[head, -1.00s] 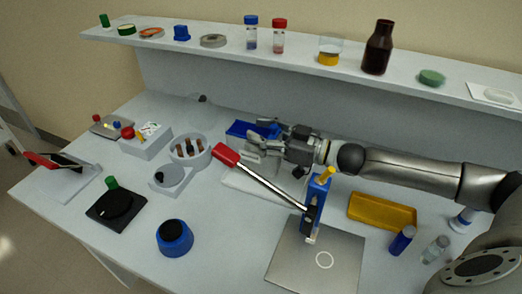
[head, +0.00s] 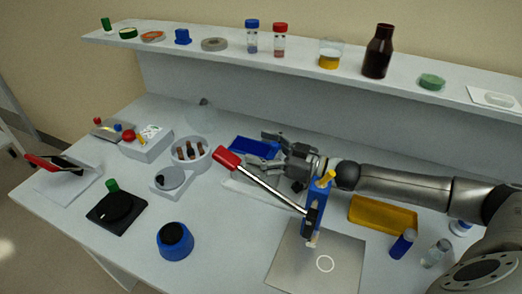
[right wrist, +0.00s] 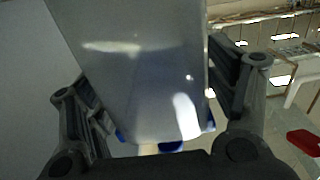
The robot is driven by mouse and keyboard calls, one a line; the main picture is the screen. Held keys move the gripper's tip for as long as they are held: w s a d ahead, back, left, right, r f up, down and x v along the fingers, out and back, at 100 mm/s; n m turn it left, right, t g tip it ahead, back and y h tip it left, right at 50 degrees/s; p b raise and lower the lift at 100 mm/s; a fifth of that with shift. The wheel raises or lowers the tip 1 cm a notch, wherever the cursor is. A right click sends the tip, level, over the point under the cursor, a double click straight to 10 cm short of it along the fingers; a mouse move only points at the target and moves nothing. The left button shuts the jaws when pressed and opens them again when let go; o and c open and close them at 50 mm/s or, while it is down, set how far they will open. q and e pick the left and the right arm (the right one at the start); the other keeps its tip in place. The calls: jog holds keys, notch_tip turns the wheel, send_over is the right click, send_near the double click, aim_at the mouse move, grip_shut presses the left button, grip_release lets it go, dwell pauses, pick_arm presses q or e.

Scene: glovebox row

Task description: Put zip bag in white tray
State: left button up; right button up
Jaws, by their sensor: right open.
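My right gripper (head: 268,147) is open, reaching left over the bench at the blue tray (head: 250,148). In the right wrist view its fingers (right wrist: 160,78) stand wide apart. A greyish, shiny, see-through sheet (right wrist: 140,65) shows between them and looks like the zip bag; I cannot tell whether either finger touches it. Blue edges show at its lower end. In the head view I cannot make out the bag. A low white tray (head: 236,188) lies on the near side of the gripper, partly hidden by the gripper and a lever. My left gripper is out of view.
A blue press with a red-handled lever (head: 227,158) stands close in front of the gripper. A round rack (head: 190,151) is to the left. A shelf (head: 215,54) runs behind.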

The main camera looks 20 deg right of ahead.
jog(key=shift+r, duration=0.15)
jog(key=shift+s+d, duration=0.25)
jog(key=shift+d, duration=0.05)
jog(key=v, duration=1.1)
jog(key=shift+b, duration=0.4)
jog(key=shift+s+d, duration=0.1)
